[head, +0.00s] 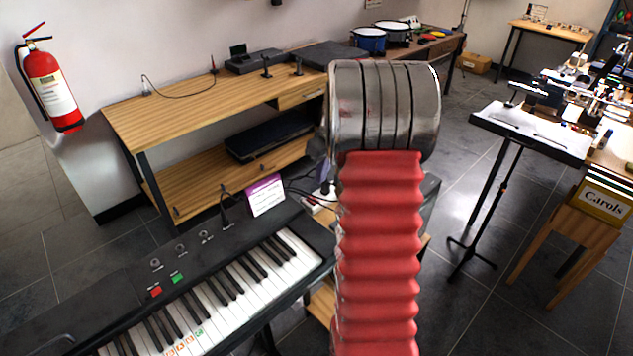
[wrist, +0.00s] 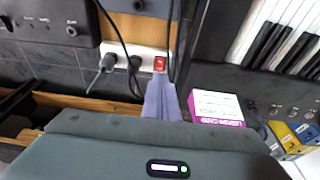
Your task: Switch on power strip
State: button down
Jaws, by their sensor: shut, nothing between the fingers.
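The white power strip (wrist: 120,50) is in the upper middle of the wrist view, with dark plugs in it and a red switch (wrist: 160,63) at its right end. Which way the switch is set is too small to tell. My gripper (wrist: 158,82) is shut and empty, its pale fingertips just below the red switch in the picture. I cannot tell whether they touch it. In the head view, a small part of the power strip (head: 318,203) shows beside my red-sleeved arm, which hides my gripper.
A keyboard (head: 190,285) with a purple-and-white box (head: 266,195) on it stands left of my arm. Black cables (wrist: 122,45) run across the strip. A wooden desk (head: 200,105) is behind, and a music stand (head: 530,130) is at right, with open floor between.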

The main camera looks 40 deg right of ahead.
jog(key=shift+s+r, duration=0.5)
jog(key=shift+r, duration=0.4)
jog(key=shift+s+r, duration=0.45)
jog(key=shift+r, duration=0.4)
jog(key=s+a+r+t, duration=0.1)
jog(key=s+a+r, duration=0.2)
jog(key=a, duration=0.9)
jog(key=s+a+r+t, duration=0.1)
jog(key=s+a+r, duration=0.2)
jog(key=s+a, duration=0.7)
jog(key=s+a+r+t, duration=0.1)
jog(key=s+a+r, duration=0.2)
jog(key=s+a, duration=0.4)
jog(key=a, duration=0.8)
jog(key=shift+r, duration=0.4)
